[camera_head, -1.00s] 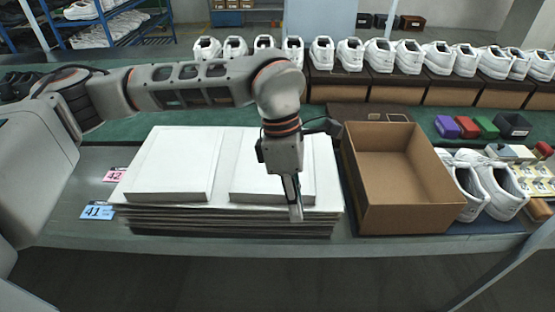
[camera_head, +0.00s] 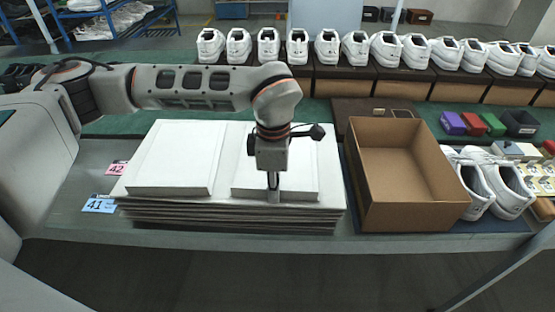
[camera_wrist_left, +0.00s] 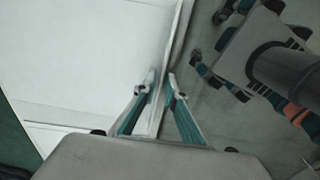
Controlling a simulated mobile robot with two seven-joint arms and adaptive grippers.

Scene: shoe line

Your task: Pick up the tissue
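Two flat white stacks of tissue lie on a pile of boards (camera_head: 228,220) at the left of the bench: a left stack (camera_head: 172,160) and a right stack (camera_head: 305,165). My left gripper (camera_head: 273,197) points down at the front edge of the right stack, and the arm hides part of that stack. In the left wrist view, the gripper (camera_wrist_left: 161,78) has its fingertips a small gap apart, one each side of a thin white edge of the tissue (camera_wrist_left: 176,35). I cannot tell whether they touch it. My right gripper is out of view.
An open, empty brown box (camera_head: 402,170) stands right of the pile. White shoes (camera_head: 490,185) stand beside it. A row of shoes (camera_head: 385,48) stands at the back. Cards marked 41 (camera_head: 99,205) and 42 (camera_head: 116,168) lie at left.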

